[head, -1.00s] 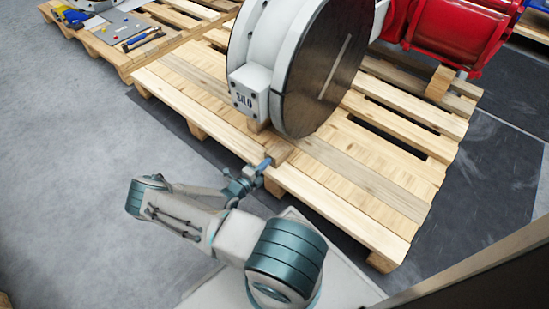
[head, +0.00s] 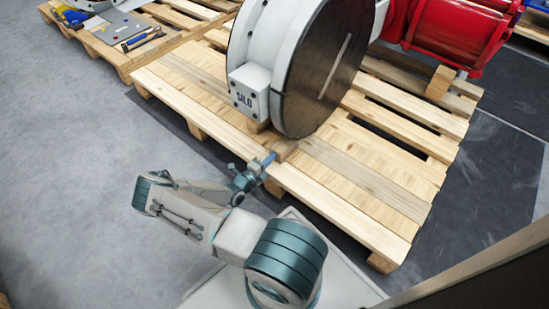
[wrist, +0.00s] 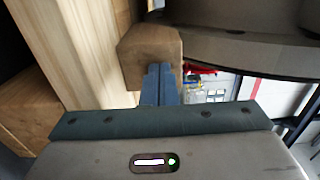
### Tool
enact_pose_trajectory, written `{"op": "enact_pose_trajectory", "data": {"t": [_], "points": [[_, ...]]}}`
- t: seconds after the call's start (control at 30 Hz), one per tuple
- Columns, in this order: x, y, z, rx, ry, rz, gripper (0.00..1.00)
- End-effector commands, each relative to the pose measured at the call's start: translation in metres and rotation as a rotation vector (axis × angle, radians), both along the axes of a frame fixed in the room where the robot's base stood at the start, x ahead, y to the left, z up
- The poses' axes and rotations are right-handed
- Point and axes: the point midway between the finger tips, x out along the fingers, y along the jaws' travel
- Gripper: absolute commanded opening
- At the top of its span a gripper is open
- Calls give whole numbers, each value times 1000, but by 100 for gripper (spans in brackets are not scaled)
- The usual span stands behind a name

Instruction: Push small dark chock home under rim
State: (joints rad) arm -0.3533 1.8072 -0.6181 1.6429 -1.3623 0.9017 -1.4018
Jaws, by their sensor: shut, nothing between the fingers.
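The small brown wooden chock (head: 285,149) lies on the pallet's near boards, by the bottom of the big round valve body (head: 312,75). In the wrist view the chock (wrist: 150,50) shows its squared end, close beside the dark curved rim (wrist: 245,42). Whether it touches the rim is hard to tell. My gripper (head: 271,158) is shut and empty, low over the pallet edge on the chock's near side. In the wrist view the closed blue fingertips (wrist: 160,70) are against the chock's near face, or very close to it.
The slatted pallet (head: 365,185) has open gaps between its boards. A red actuator (head: 455,30) stands at the upper right. Tools lie on another pallet (head: 125,68) at upper left. Grey floor at left is clear.

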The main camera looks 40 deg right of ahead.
Motion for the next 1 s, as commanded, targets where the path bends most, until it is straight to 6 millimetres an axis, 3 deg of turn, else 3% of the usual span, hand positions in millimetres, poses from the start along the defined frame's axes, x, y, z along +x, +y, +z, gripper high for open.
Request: {"op": "enact_pose_trajectory", "data": {"t": [0.77, 1.0], "points": [[3, -24, 0, 0, 1, -1, 0], [3, -23, 0, 0, 0, 0, 0]]}}
